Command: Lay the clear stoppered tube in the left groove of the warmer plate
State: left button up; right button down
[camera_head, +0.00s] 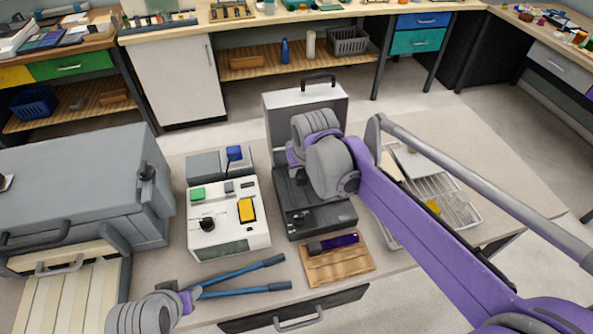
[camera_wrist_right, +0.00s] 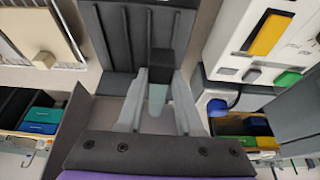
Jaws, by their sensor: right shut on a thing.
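The clear stoppered tube (camera_wrist_right: 157,100) with its dark stopper (camera_wrist_right: 161,62) is between the fingers of my right gripper (camera_wrist_right: 160,103), which is shut on it. The warmer plate (camera_head: 318,218) is a dark slab with grooves, and it also shows in the right wrist view (camera_wrist_right: 112,38). My right gripper is above the plate; in the head view my own wrist hides its fingers and the tube. I cannot tell the exact gap between tube and plate.
A grey case (camera_head: 277,112) rises behind.

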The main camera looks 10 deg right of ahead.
pick_arm(q)
jog(key=shift+s+d+f+b, duration=0.1)
jog(key=shift+s+f+b, duration=0.2)
jog(key=shift+f, duration=0.25)
pick_arm(e)
jog(key=shift+d+f, duration=0.1)
jog(key=shift+f, duration=0.6)
pick_arm(q)
jog(key=f+b, duration=0.1)
jog(key=s+f+b, duration=0.1)
jog(key=f, duration=0.1)
jog(key=shift+f, duration=0.15)
pick_arm(e)
notch_tip(320, 180, down, 4)
jog(key=shift+s+f, duration=0.1)
pick_arm(q)
jog(key=shift+s+f+b, duration=0.2)
jog(key=shift+f+b, duration=0.75)
jog(key=shift+b, duration=0.05)
pick_arm(e)
jog(key=shift+f, duration=1.3)
pick_arm(q)
jog(key=shift+f, duration=0.1)
pick_arm(e)
jog(key=shift+f, duration=0.25)
jog(key=shift+c, duration=2.4)
grip_release()
